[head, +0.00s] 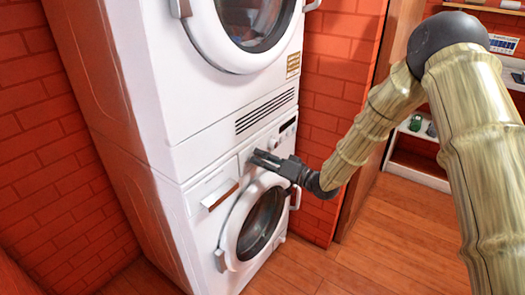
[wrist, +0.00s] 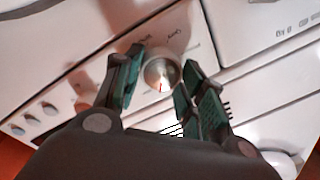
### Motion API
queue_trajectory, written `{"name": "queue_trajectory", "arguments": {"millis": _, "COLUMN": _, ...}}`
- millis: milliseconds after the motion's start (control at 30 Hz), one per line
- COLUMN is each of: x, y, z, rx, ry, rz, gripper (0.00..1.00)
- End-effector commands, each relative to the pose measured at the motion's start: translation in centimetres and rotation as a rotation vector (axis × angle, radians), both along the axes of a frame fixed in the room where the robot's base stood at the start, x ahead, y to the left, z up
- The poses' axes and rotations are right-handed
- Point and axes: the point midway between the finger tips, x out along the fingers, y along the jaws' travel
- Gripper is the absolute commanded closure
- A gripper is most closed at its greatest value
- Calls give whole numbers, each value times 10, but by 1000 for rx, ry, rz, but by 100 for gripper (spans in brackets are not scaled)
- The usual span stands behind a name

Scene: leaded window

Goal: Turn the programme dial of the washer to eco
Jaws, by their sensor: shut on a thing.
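The washer (head: 198,240) is the lower of two stacked white machines, with a round door below its control panel. Its programme dial (wrist: 161,74) is a round silvery knob with a red pointer mark, which lies toward the bottom of the knob in the wrist view. My gripper (wrist: 163,64) has one finger on each side of the dial and is shut on it. In the head view my gripper (head: 262,158) reaches the panel from the right and hides the dial. Small dark print surrounds the dial, but I cannot read which programme the mark points to.
A small display (head: 287,125) is at the panel's right. The upper machine (head: 150,60) stands above. The wooden floor (head: 385,235) at right is clear.

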Motion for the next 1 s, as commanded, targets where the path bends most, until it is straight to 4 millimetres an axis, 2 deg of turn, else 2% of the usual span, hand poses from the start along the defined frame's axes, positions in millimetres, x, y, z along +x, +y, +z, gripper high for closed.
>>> {"name": "queue_trajectory", "arguments": {"millis": 33, "x": 1, "y": -2, "z": 5, "rx": 29, "ry": 38, "rz": -5, "gripper": 84}}
{"name": "queue_trajectory", "arguments": {"millis": 600, "x": 1, "y": -2, "z": 0, "rx": 344, "ry": 472, "rz": -4, "gripper": 84}}
{"name": "queue_trajectory", "arguments": {"millis": 1000, "x": 1, "y": -1, "z": -3, "rx": 511, "ry": 702, "rz": -3, "gripper": 84}}
